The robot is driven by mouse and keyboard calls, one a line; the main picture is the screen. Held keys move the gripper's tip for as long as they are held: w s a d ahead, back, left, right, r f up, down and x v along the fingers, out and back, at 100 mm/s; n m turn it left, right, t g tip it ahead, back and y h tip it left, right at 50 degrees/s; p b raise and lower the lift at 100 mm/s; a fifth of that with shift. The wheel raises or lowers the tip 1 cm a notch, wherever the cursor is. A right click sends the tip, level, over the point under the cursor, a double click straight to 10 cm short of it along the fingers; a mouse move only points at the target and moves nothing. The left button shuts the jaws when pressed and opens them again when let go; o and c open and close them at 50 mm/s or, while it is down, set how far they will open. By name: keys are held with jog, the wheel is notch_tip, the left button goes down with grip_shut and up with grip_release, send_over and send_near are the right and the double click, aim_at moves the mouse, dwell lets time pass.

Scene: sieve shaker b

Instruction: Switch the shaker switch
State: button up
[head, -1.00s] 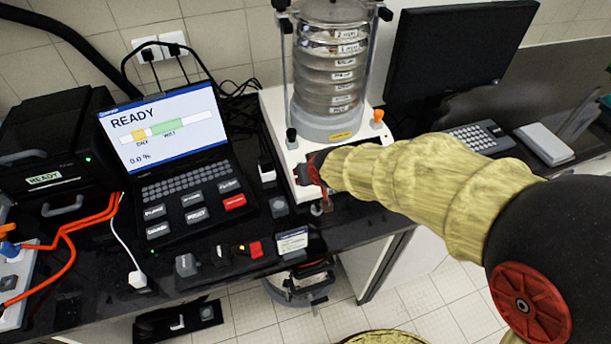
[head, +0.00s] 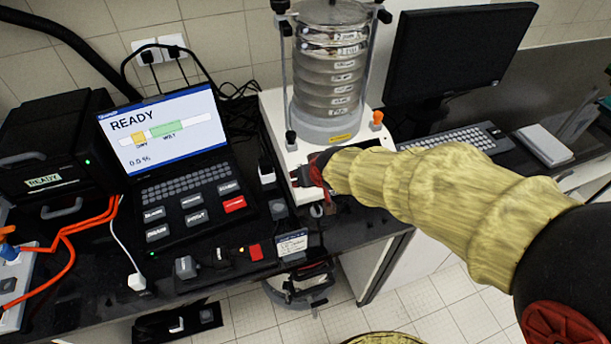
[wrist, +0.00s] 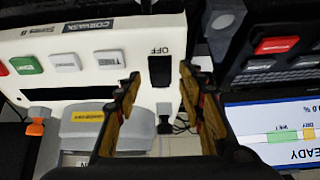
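The sieve shaker (head: 330,80) stands on the bench, a stack of metal sieves on a white base. Its front panel (wrist: 45,42) shows in the wrist view. The black shaker switch (wrist: 160,71) is on this panel, beside the printed word OFF. My gripper (wrist: 160,76) is open, with one finger on each side of the switch in that view. I cannot tell whether a finger touches the panel. In the head view my gripper (head: 310,173) is at the front of the shaker base, and the arm hides part of that front.
Green (wrist: 25,64) and white (wrist: 66,62) buttons sit along the panel. A laptop-like unit (head: 165,130) reading READY stands to the left. A monitor (head: 455,55) and keyboard (head: 455,138) are to the right. Small items lie along the bench's front edge.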

jog(key=v, duration=0.9)
jog(key=shift+s+r, duration=0.25)
jog(key=shift+d, duration=0.1)
jog(key=s+d+f+g, duration=0.2)
jog(key=s+f, duration=0.1)
jog(key=s, duration=0.2)
jog(key=s+d+r+m+h, duration=0.1)
jog(key=s+d+r, duration=0.3)
jog(key=s+d, duration=0.2)
jog(key=s+d+r+m+h, duration=0.1)
jog(key=s+d+r+m, duration=0.1)
jog(key=s+d+r, duration=0.2)
jog(key=s+d, duration=0.2)
jog(key=s, duration=0.2)
jog(key=shift+s+r, duration=0.3)
jog(key=shift+r, duration=0.05)
